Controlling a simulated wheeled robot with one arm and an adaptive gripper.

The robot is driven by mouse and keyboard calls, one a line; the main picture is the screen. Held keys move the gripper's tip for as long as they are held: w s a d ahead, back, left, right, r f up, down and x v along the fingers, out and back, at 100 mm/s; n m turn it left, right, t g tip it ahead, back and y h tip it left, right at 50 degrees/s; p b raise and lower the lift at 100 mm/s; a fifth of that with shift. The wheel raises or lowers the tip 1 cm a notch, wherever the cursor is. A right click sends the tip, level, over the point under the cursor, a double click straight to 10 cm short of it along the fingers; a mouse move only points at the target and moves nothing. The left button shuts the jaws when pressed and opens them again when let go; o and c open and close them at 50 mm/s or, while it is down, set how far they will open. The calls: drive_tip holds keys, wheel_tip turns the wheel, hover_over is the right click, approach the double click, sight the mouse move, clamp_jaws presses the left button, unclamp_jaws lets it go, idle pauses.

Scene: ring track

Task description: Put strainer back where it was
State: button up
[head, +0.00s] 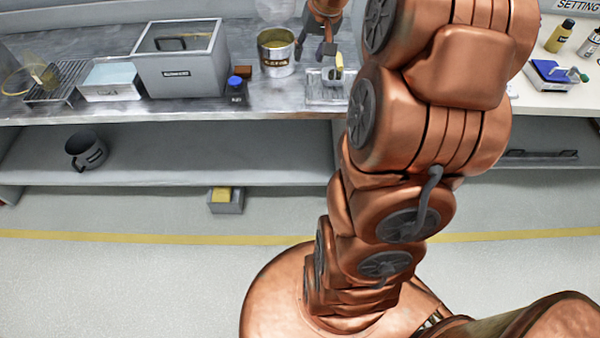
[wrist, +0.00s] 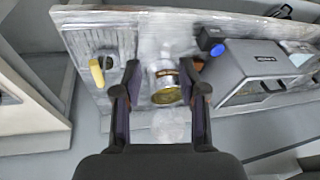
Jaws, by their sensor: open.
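A round, yellowish wire-rimmed mesh piece (head: 18,82), which looks like the strainer, is at the far left of the bench in the head view, by a dark wire rack (head: 62,82). I cannot make it out in the wrist view. My gripper (head: 315,48) is far to its right, over the bench near a tin with a gold rim (head: 276,58). In the wrist view my gripper (wrist: 160,75) has its fingers apart and empty, with the tin (wrist: 166,80) showing between them.
A grey box (head: 180,70), a pale blue-topped box (head: 110,82) and a blue-capped bottle (head: 236,88) stand between tin and rack. A tray with a yellow-topped item (head: 328,90) is right of the tin.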

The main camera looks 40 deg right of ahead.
drive_tip(key=s+a+f+n+g, duration=0.1)
drive_tip(key=s+a, duration=0.4)
drive_tip(key=a, duration=0.3)
drive_tip(key=s+a+n+g, duration=0.2)
drive_tip(key=s+a, duration=0.2)
drive_tip(key=a, duration=0.4)
drive_tip(key=s+a+f+n+g, duration=0.1)
drive_tip(key=s+a, duration=0.3)
drive_tip(key=s, duration=0.5)
drive_tip(key=s+a+f+n+g, duration=0.1)
drive_tip(key=s+a, duration=0.3)
drive_tip(key=s, duration=0.5)
drive_tip(key=shift+s+a+f+n+g, duration=0.15)
drive_tip(key=shift+s+f+n+g, duration=0.2)
drive_tip(key=shift+f, duration=0.45)
wheel_tip(320, 180, up, 4)
drive_tip(key=p, duration=0.3)
drive_tip(key=shift+f+p, duration=0.15)
drive_tip(key=shift+p, duration=0.2)
